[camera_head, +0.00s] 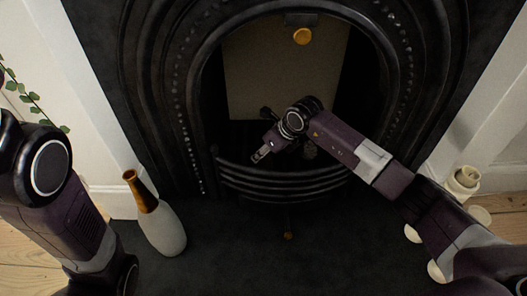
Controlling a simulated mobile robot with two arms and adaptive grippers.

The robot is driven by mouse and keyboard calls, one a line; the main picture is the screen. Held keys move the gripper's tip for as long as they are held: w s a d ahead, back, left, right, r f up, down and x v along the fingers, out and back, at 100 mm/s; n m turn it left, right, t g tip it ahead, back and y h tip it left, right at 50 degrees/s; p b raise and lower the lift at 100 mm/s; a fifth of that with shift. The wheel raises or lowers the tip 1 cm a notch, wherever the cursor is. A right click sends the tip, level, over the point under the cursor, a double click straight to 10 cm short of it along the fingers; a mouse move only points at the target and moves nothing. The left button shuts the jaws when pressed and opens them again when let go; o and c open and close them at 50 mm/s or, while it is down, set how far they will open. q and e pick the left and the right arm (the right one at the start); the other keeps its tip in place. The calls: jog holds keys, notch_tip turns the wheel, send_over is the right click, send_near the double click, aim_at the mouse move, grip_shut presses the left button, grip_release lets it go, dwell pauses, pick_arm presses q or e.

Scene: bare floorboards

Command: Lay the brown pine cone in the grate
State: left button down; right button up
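The black grate (285,185) sits low in the fireplace opening, with curved bars across its front. My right arm reaches in from the right, and my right gripper (264,148) is over the grate, just behind and above the front bars. Its fingers are small and dark, so I cannot tell whether they are open or shut. I cannot make out the brown pine cone clearly. A dark lump (310,150) shows in the grate beside my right wrist, but it is too dark to name. My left arm is at the left edge, and its gripper is out of view.
A white and brown bottle vase (161,218) stands on the dark hearth (240,255) at left. Cream candles (463,181) stand at right, partly behind my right arm. The hearth's middle is mostly clear.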

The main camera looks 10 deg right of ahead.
jog(key=shift+f, duration=0.5)
jog(key=o, duration=0.9)
jog(key=shift+o, duration=0.2)
